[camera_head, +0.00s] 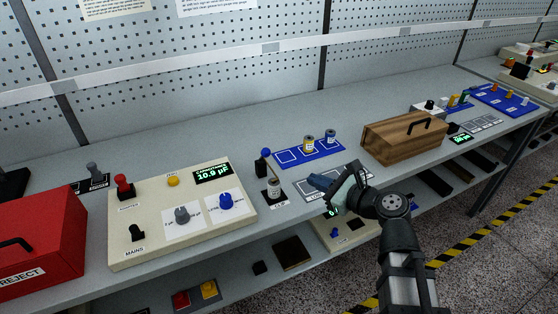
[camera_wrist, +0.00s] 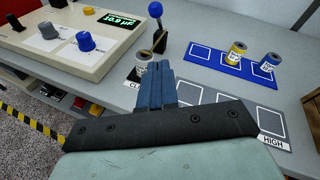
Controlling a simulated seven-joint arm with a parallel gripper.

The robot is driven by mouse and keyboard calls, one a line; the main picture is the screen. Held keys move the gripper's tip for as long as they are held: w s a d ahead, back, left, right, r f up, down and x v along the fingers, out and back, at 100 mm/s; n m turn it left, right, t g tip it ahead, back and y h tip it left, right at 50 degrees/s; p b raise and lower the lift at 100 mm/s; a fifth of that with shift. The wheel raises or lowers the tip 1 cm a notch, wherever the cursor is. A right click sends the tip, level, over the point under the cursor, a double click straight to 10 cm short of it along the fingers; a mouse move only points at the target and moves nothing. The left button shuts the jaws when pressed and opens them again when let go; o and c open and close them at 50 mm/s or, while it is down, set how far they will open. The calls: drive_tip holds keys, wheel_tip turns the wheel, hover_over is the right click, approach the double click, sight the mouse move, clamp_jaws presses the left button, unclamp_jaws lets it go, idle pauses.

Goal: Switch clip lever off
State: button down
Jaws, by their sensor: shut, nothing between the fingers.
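The clip lever (camera_head: 265,153) has a blue ball on a short dark stem and stands roughly upright behind the clip. It also shows in the wrist view (camera_wrist: 155,10). My gripper (camera_head: 314,181) is shut and empty. It is to the right of the clip, apart from the lever in the head view. Its blue fingers (camera_wrist: 157,73) point toward the lever's base.
A blue tray (camera_head: 295,159) with two small cylinders lies behind my gripper. A beige meter box (camera_head: 150,245) with knobs stands left of the clip. A wooden box (camera_head: 404,137) with a handle stands to the right. A red REJECT box (camera_head: 60,240) is far left.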

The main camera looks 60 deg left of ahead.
drive_tip(key=shift+a, duration=0.1)
idle(0.3)
drive_tip(key=s+a, duration=0.5)
drive_tip(key=a, duration=0.7)
drive_tip(key=shift+f, duration=0.25)
drive_tip(key=shift+a+r, duration=0.1)
drive_tip(key=shift+a+r+h, duration=0.1)
drive_tip(key=shift+r+h, duration=0.1)
drive_tip(key=shift+h, duration=0.1)
